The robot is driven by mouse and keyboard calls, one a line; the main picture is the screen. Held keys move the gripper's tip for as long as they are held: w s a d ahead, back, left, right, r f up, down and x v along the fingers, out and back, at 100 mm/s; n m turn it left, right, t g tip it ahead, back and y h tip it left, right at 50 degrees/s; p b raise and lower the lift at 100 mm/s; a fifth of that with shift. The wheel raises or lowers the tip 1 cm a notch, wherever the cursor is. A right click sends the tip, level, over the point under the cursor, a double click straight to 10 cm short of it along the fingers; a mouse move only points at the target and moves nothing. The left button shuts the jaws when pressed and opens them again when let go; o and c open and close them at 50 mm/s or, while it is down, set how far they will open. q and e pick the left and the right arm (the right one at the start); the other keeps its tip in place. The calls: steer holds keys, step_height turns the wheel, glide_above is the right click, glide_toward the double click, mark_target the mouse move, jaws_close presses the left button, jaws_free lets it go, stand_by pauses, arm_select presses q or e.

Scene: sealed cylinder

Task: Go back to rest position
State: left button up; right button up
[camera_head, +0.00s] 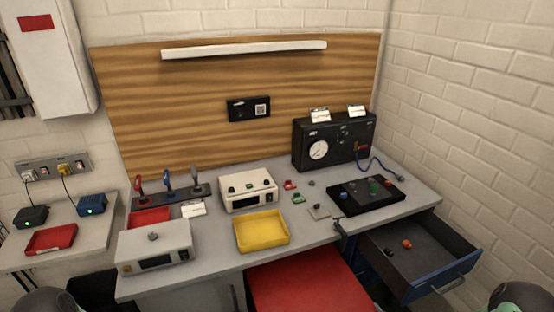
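Neither of my grippers shows in the head view. Only dark rounded parts, which look like pieces of my own arms, show at the bottom left and bottom right corners. The grey workbench (222,256) stands in front of me. On it are a white box with knobs (248,188), a second white box with a display (154,246), a yellow tray (262,231) and a black gauge box (334,141). A black panel (366,195) with coloured knobs lies at the right. No cylinder can be made out clearly.
A blue drawer (432,277) stands open at the right, with small orange and dark parts in it. A red surface (310,280) sits below the bench front. A side table (90,246) at the left holds a red tray (51,239) and two small boxes.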

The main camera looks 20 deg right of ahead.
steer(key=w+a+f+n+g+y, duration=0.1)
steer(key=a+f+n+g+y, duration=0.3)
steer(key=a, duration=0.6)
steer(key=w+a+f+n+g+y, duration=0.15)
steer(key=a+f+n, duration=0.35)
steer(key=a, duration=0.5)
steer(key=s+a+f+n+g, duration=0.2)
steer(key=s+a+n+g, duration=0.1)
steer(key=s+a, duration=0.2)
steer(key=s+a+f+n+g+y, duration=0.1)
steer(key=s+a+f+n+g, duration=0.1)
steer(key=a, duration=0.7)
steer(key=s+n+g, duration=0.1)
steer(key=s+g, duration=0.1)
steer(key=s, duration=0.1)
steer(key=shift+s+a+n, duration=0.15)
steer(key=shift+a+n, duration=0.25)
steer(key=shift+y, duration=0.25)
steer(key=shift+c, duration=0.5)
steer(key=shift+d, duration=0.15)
